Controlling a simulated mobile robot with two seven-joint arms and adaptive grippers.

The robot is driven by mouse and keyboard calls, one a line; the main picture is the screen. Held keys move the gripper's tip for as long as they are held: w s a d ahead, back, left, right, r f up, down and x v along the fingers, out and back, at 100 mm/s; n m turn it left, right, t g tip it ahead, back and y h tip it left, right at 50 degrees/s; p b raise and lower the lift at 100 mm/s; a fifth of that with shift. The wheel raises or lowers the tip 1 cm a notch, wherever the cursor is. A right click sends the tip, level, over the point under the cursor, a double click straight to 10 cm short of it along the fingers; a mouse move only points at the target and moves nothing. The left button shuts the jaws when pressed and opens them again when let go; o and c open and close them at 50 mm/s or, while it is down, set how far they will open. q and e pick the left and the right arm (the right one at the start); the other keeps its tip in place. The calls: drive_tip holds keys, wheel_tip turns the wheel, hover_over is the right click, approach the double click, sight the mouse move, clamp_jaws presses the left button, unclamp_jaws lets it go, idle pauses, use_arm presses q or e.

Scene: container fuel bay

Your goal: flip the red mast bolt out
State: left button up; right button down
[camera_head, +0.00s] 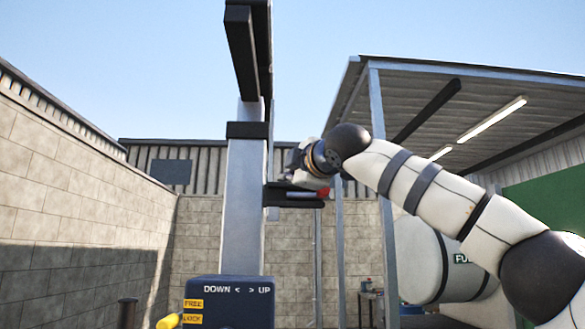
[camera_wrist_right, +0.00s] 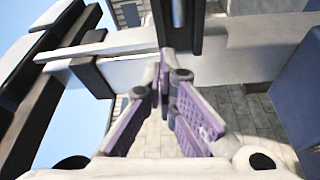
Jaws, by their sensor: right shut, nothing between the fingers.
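The red mast bolt (camera_head: 323,193) shows as a small red end at the right side of a dark bracket (camera_head: 275,197) on the grey mast (camera_head: 242,205). My right gripper (camera_head: 308,181) is at the bracket, just above and partly in front of the bolt. In the right wrist view my right gripper (camera_wrist_right: 164,76) has its purple-padded fingers closed together at the tips, with nothing between them. No red shows in that view, so I cannot tell there whether the fingers touch the bolt. My left gripper is not in view.
A blue box (camera_head: 230,300) marked DOWN and UP, with yellow FREE and LOCK labels, sits low on the mast. A yellow handle (camera_head: 168,321) is at its lower left. A dark beam (camera_head: 246,50) tops the mast. A white tank (camera_head: 440,262) stands at right under a roof.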

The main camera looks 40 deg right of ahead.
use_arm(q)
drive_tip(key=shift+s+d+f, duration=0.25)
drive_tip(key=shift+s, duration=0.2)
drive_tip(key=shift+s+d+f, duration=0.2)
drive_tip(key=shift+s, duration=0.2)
use_arm(e)
drive_tip(key=d+v, duration=0.2)
drive_tip(key=v, duration=0.6)
drive_tip(key=shift+s+a+f, duration=0.2)
drive_tip(key=shift+s+a, duration=0.15)
drive_tip(key=shift+s, duration=0.2)
